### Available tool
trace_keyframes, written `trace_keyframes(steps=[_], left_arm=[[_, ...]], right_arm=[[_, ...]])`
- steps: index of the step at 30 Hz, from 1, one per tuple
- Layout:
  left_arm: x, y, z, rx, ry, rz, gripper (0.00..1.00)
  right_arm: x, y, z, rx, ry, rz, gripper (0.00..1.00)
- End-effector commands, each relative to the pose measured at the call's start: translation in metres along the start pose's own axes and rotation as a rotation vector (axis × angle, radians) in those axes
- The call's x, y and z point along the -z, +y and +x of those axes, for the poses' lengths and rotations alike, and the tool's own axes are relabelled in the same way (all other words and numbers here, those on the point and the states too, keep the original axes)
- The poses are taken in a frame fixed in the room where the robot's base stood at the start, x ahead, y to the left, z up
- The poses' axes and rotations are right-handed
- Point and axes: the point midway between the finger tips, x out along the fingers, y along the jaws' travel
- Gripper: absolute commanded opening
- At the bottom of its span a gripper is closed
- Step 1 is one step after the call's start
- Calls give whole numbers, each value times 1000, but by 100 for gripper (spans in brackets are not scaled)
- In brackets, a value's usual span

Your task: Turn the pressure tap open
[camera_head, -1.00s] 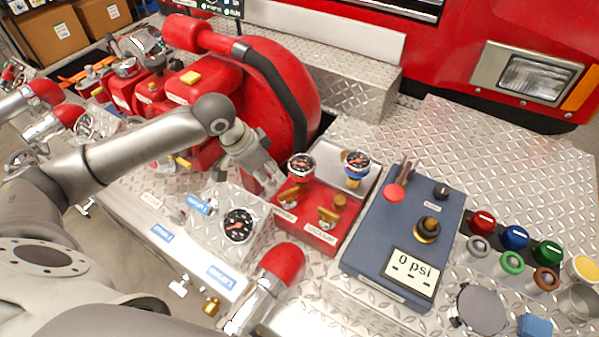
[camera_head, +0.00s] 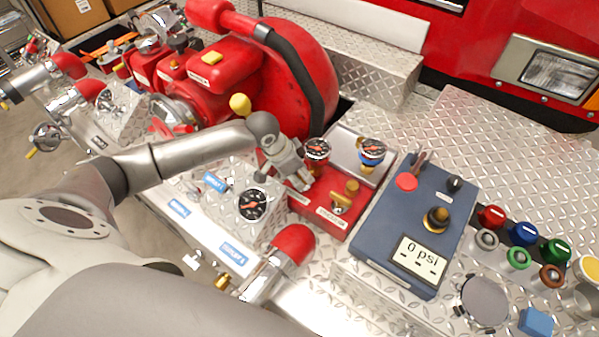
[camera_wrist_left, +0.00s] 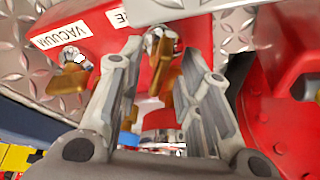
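The red box (camera_head: 325,222) carries two brass taps and stands on the metal deck. The vacuum tap (camera_head: 345,196) is the right one; it also shows at the left of the left wrist view (camera_wrist_left: 66,80). The pressure tap is hidden behind my left gripper (camera_head: 300,184) in the head view. In the left wrist view the pressure tap's brass handle (camera_wrist_left: 164,72) lies between the two fingers of my left gripper (camera_wrist_left: 160,42). The fingers are apart, with gaps visible beside the handle. A label ending in "E" is partly hidden there. My right gripper is out of view.
Two gauges (camera_head: 317,150) (camera_head: 372,151) stand behind the taps. A blue panel (camera_head: 385,250) reading "0 psi" is to the right. A red pump (camera_head: 300,75) rises behind.

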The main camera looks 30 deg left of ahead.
Motion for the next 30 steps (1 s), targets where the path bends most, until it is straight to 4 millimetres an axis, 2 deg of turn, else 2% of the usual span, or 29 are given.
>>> trace_keyframes(steps=[3,11,20,30], left_arm=[[0,0,0,0,0,0,32],[0,0,0,0,0,0,0],[1,1,-2,5,0,-16,0],[3,4,-6,70,-1,-180,0]], right_arm=[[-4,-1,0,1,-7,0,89],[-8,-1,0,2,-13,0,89],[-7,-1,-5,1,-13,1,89],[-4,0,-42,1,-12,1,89]])
